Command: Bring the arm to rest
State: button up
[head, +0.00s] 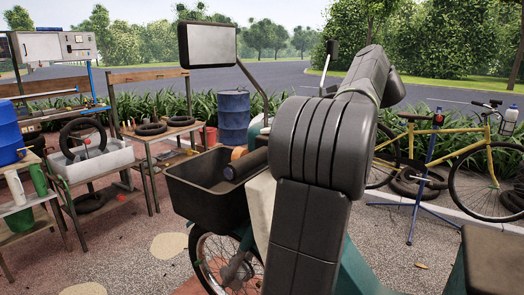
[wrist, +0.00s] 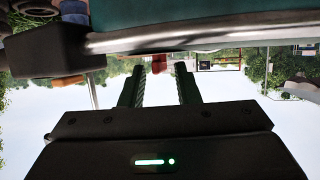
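My gripper (wrist: 160,70) shows in the wrist view with its two dark green fingers apart. Pale sky shows between them and nothing is held. A green light bar glows on the gripper body. The wrist picture looks upside down, with trees and sky low in it. A shiny metal bar and a dark box-like part lie close across its top. In the head view my dark arm (head: 320,150) is raised and bent at the middle right, in front of a teal cart or bike. My gripper cannot be made out in the head view.
A black basket (head: 206,190) sits over a front wheel (head: 205,262), close left of my arm. A mirror-like panel (head: 208,45) stands above it. Benches with tyres are at left, a blue barrel (head: 234,118) behind. A yellow bicycle (head: 470,158) stands at right. Paving at lower left is clear.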

jog(key=shift+s+a+m+t+h+b, duration=0.15)
jog(key=shift+m+t+h, duration=0.2)
jog(key=shift+m+h, duration=0.15)
jog(key=shift+s+a+m+t+h+b, duration=0.1)
jog(key=shift+a+m+t+h+b, duration=0.05)
jog(key=shift+m+t+h, duration=0.3)
jog(key=shift+s+a+r+m+t+h+p, duration=0.15)
jog(key=shift+m+t+h+p, duration=0.1)
jog(key=shift+m+h, duration=0.4)
jog(key=shift+w+a+m+t+h+p, duration=0.1)
jog(key=shift+m+t+h+p, duration=0.15)
jog(key=shift+m+h, duration=0.35)
jog(key=m+h+p, duration=0.1)
jog(key=p, duration=0.1)
jog(key=m+h+p, duration=0.1)
jog(key=h+p, duration=0.1)
jog(key=shift+s+a+r+m+t, duration=0.1)
jog(key=shift+a+m+t, duration=0.2)
jog(key=shift+a+m, duration=0.1)
jog(key=shift+m+h+p, duration=0.6)
jog(key=shift+h+p, duration=0.2)
jog(key=shift+p, duration=0.45)
jog(key=shift+f+m+h+p, duration=0.2)
jog(key=shift+m+h+p, duration=0.1)
jog(key=shift+h, duration=0.1)
jog(key=shift+s+r, duration=0.1)
jog(key=shift+s, duration=0.2)
